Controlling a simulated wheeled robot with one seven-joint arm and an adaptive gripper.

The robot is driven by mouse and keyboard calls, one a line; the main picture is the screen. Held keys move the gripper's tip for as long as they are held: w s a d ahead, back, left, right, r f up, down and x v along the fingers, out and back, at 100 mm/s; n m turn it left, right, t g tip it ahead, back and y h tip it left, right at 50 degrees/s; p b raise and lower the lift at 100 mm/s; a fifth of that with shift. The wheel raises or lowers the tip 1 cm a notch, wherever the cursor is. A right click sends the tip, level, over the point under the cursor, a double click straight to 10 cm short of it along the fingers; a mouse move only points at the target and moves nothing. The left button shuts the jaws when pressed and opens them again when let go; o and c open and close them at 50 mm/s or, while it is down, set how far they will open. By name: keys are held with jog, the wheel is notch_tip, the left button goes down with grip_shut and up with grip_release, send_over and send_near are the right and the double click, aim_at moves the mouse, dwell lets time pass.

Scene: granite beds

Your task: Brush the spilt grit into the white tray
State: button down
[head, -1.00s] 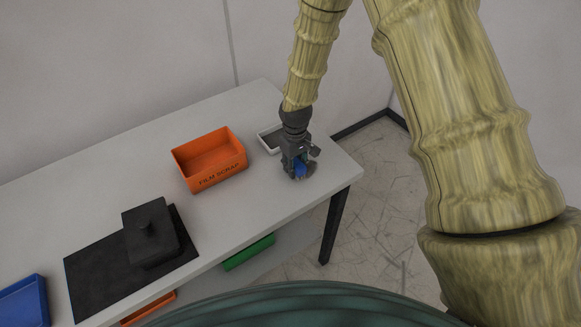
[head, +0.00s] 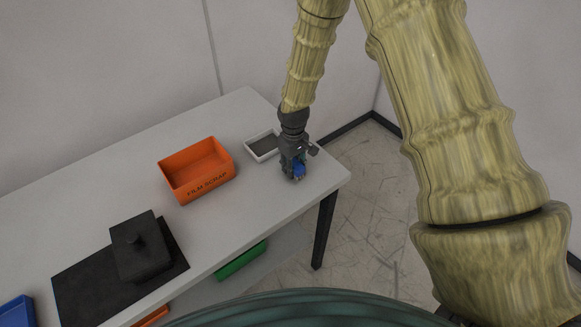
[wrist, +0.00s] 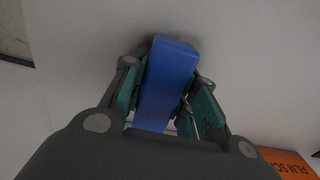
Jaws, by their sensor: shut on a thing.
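My gripper (head: 295,172) is shut on a blue block-shaped handle, which I take to be the brush (wrist: 167,85); the wrist view shows it between both fingers. In the head view the blue brush (head: 299,169) is low over the right end of the table; I cannot tell whether it touches the top. The small white tray (head: 250,153) lies just behind and left of my gripper, partly hidden by it. Its inside looks dark grey. I cannot make out any spilt grit; it may be too small or hidden under the gripper.
An orange bin marked FILM SCRAP (head: 207,188) stands left of the gripper. A black lidded block (head: 140,258) sits on a dark mat (head: 85,295). A blue tray (head: 15,312) is at far left. The table's right edge is close to my gripper.

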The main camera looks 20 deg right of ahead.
aim_at(277, 181)
jog(key=shift+w+d, duration=0.3)
jog(key=shift+d, duration=0.5)
jog(key=shift+w+d, duration=0.25)
jog(key=shift+d, duration=0.5)
jog(key=shift+s+a+f+p, duration=0.1)
jog(key=shift+s+a, duration=0.2)
jog(key=shift+a, duration=0.4)
jog(key=shift+s+a+r+p, duration=0.15)
jog(key=shift+s+a, duration=0.15)
jog(key=shift+a, duration=0.45)
jog(key=shift+s+a+f+p, duration=0.15)
jog(key=shift+s+a, duration=0.15)
jog(key=shift+a, duration=0.4)
jog(key=shift+s+a+r+p, duration=0.1)
jog(key=shift+s+a, duration=0.2)
jog(key=shift+a, duration=0.55)
jog(key=shift+s+a+r+p, duration=0.1)
jog(key=shift+s+a, duration=0.15)
jog(key=shift+a, duration=0.65)
jog(key=shift+s+a+p, duration=0.1)
jog(key=shift+s+a, duration=0.2)
jog(key=shift+a, duration=0.55)
jog(key=shift+r, duration=0.1)
jog(key=shift+r+p, duration=0.55)
jog(key=shift+r, duration=0.3)
